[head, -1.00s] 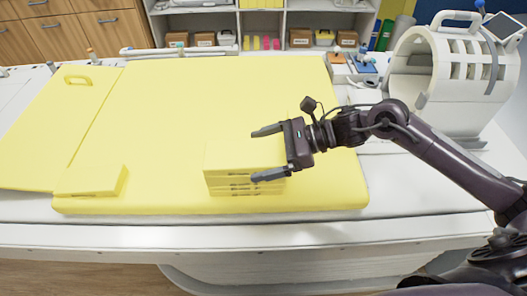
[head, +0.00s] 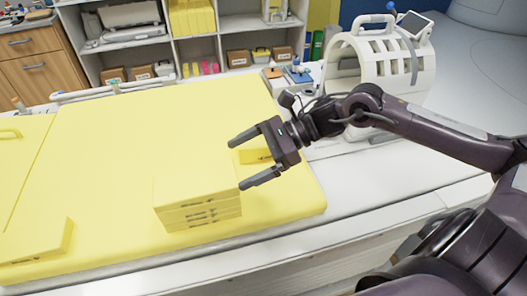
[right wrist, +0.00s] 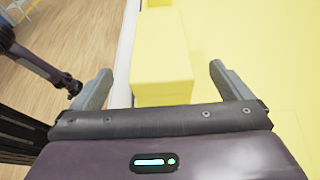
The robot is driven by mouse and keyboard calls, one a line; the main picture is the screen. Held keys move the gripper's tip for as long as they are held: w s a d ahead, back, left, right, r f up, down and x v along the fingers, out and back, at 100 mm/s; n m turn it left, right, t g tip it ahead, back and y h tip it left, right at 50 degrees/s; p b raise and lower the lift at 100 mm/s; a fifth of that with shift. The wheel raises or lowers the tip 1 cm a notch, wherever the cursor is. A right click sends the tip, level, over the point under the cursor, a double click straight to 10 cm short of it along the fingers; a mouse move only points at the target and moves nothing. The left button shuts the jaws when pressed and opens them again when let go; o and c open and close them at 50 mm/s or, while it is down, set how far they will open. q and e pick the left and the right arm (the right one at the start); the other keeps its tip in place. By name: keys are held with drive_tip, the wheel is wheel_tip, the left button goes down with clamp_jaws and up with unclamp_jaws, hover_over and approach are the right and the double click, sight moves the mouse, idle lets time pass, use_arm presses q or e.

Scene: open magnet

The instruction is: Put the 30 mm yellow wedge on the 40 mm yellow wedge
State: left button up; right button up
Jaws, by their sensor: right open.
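A stack of several yellow slabs or wedges (head: 197,205) sits near the front of the yellow mat. Dark labels mark its front side, too small to read. Another low yellow wedge (head: 36,241) lies at the lower left. A third yellow piece (head: 257,157) shows partly behind my right gripper (head: 237,164). I cannot tell which is the 30 mm or the 40 mm one. A dark arm end, probably my left gripper (right wrist: 75,88), shows small there.
The yellow mat (head: 130,130) covers the white table and has free room left of and behind the stack. A white cage-like coil (head: 378,65) stands at the back right. Shelves with boxes (head: 235,57) stand behind the table.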

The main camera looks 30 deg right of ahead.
drive_tip(key=shift+p+v, duration=0.8)
drive_tip(key=shift+v, duration=1.3)
